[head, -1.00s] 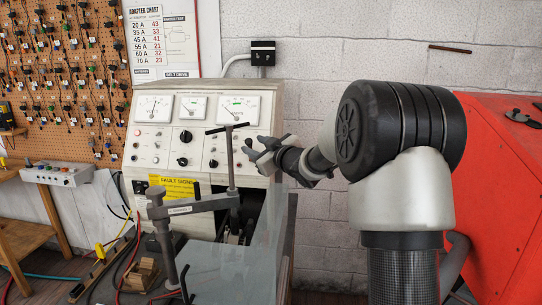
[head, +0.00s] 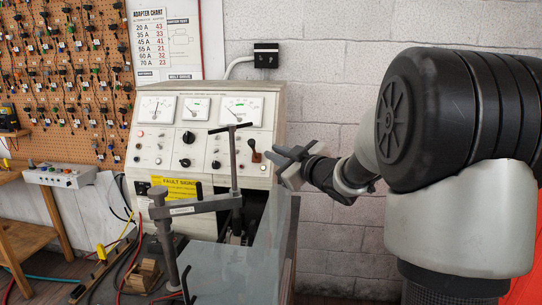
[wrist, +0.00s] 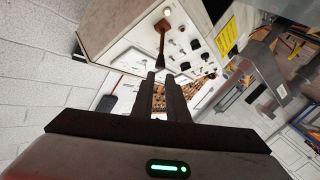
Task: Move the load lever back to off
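The load lever (head: 255,155) is a brown stem with a dark knob at its upper end, at the right edge of the test bench's panel (head: 203,145). In the head view it stands roughly upright, tilted slightly left. It also shows in the wrist view (wrist: 161,42), its dark end just beyond my fingertips. My gripper (head: 274,154) is just right of the lever in the head view. In the wrist view my gripper (wrist: 158,76) shows two dark fingers with a narrow gap and nothing between them. Whether a finger touches the lever, I cannot tell.
A grey clamp post with a T-handle (head: 232,160) stands in front of the panel. A clear shield (head: 240,255) is below it.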

